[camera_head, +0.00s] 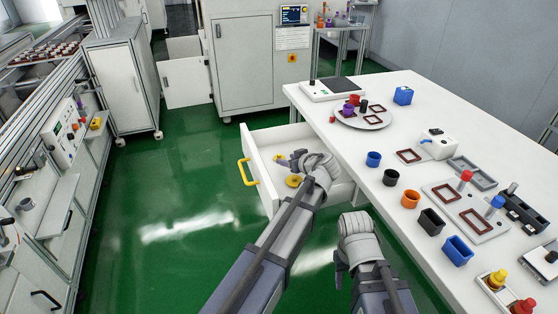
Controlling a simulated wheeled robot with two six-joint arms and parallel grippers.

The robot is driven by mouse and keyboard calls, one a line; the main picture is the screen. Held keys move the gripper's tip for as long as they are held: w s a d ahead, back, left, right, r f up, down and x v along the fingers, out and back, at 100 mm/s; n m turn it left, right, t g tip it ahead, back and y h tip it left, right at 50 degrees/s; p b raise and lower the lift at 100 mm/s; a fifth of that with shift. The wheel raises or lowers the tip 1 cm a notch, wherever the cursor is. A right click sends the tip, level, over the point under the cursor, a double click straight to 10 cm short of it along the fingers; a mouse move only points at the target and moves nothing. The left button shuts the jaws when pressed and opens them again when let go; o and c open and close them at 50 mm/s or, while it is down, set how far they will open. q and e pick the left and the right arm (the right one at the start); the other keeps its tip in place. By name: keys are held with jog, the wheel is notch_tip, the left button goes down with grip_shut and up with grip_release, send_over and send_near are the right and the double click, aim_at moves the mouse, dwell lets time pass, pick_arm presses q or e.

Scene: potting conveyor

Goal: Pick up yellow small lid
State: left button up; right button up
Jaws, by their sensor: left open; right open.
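An open white drawer (259,142) with a yellow handle (247,172) juts out from the left side of the white table. Inside lies a small round yellow lid (293,181), just left of my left arm. Another small yellow piece (280,157) lies further back in the drawer; its shape is hard to make out. My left gripper (298,158) is open above the drawer, close to both yellow pieces, and holds nothing that I can see. My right gripper (355,218) is open and further right, by the table's edge; its fingertips are mostly hidden by its own wrist.
Green floor is clear left of the drawer.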

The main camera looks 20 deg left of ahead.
aim_at(280, 155)
pick_arm(q)
jog(key=shift+w+r+b+x, duration=0.1)
jog(key=shift+b+x, duration=0.25)
jog(key=shift+x, duration=0.7)
jog(key=shift+w+r+b+x, duration=0.15)
jog(key=shift+b+x, duration=0.15)
jog(key=shift+x, duration=0.75)
jog(key=shift+w+r+b+x, duration=0.1)
jog(key=shift+b+x, duration=0.25)
jog(key=shift+x, duration=0.75)
jog(key=shift+d, duration=0.1)
jog(key=shift+s+r, duration=0.1)
grip_shut()
